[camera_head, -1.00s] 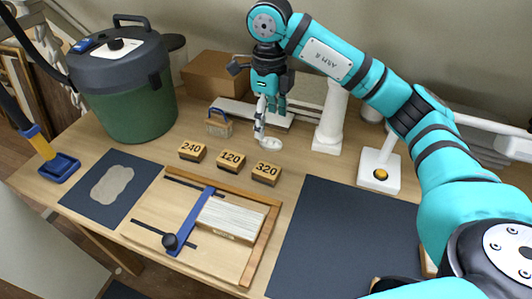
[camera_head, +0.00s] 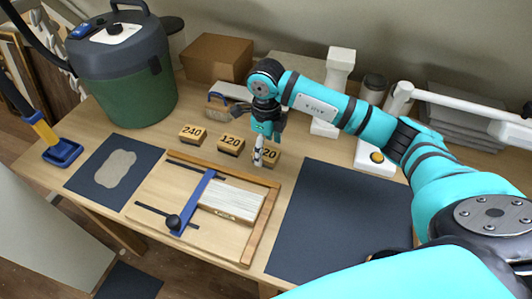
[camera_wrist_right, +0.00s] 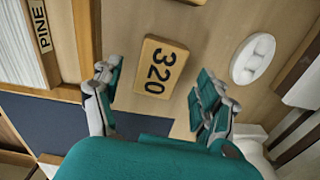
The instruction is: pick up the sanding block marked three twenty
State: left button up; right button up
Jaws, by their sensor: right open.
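The sanding block marked 320 (camera_head: 270,156) lies on the wooden table, right of the 120 block (camera_head: 231,145) and the 240 block (camera_head: 192,135). My right gripper (camera_head: 258,160) is in front of it in the head view and hides its left part. In the right wrist view the whole 320 block (camera_wrist_right: 161,67) shows, its number facing up, ahead of and between the open fingers of my right gripper (camera_wrist_right: 158,98). The fingers look apart from it, with nothing held. My left gripper is not in view.
A sanding jig with a blue bar (camera_head: 192,204) lies just in front of the blocks. A dark mat (camera_head: 335,225) lies to the right. A white pillar (camera_head: 338,75) and cardboard box (camera_head: 217,57) stand behind. A white oval piece (camera_wrist_right: 253,58) sits beside the block.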

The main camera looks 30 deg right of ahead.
jog(key=shift+f, duration=1.35)
jog(key=c, duration=1.2)
